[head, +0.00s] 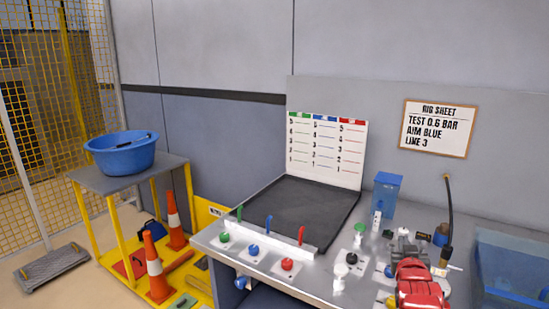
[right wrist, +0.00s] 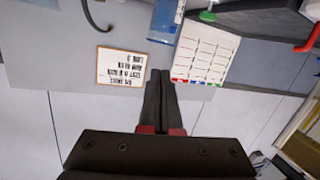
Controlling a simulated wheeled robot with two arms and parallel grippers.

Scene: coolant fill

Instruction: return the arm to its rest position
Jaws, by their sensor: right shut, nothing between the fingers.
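My right gripper (right wrist: 160,80) shows in the right wrist view. Its two dark fingers, with red parts at their base, lie together with nothing between them. Beyond the fingers is the plain wall, with the rig sheet (right wrist: 122,67) to their left and the white chart (right wrist: 205,52) to their right, both upside down in this view. The fingers touch nothing that I can see. My left gripper is not in view.
A clear blue tank (head: 510,265) is at right. A yellow cart with a blue basin (head: 122,155) and cones stands left.

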